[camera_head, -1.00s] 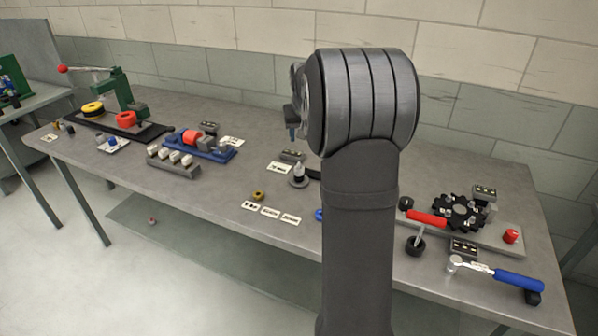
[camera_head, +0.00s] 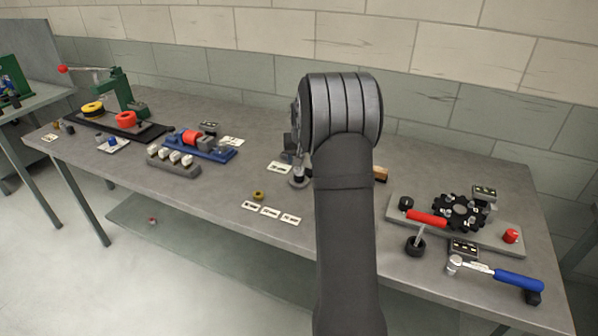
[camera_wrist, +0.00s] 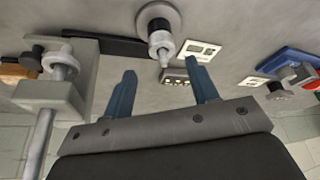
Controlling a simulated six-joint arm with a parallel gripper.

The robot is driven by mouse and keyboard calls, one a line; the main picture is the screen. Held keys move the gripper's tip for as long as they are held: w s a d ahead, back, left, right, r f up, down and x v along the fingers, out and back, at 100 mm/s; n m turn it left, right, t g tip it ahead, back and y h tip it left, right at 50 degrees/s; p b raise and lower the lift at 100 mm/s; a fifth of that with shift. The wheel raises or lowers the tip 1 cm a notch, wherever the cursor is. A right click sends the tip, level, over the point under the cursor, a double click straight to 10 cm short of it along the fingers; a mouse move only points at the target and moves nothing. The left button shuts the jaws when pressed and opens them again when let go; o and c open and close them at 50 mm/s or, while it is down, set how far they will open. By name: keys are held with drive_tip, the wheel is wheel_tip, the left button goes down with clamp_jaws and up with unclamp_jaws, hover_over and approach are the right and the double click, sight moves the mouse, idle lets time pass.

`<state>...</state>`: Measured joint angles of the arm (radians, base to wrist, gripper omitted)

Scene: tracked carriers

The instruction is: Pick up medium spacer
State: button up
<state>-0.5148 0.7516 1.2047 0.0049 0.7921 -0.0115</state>
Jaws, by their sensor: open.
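I cannot tell for sure which thing is the medium spacer. In the head view the gripper is mostly hidden behind my wrist.
A small dark block with light dots (camera_wrist: 176,76) and a card (camera_wrist: 199,51) lie near the post. A blue fixture (camera_head: 205,147) and a grey rack (camera_head: 173,168) stand left. A gear tray (camera_head: 480,235) and blue-handled tool (camera_head: 518,280) lie right. My arm hides the table's middle.

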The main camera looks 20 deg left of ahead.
sight(299, 171)
drive_tip(key=x, duration=0.4)
drive_tip(key=shift+s+a+f, duration=0.15)
drive_tip(key=shift+s+f, duration=0.1)
drive_tip(key=shift+f, duration=0.15)
drive_tip(key=c, duration=1.1)
drive_tip(key=shift+r, duration=0.15)
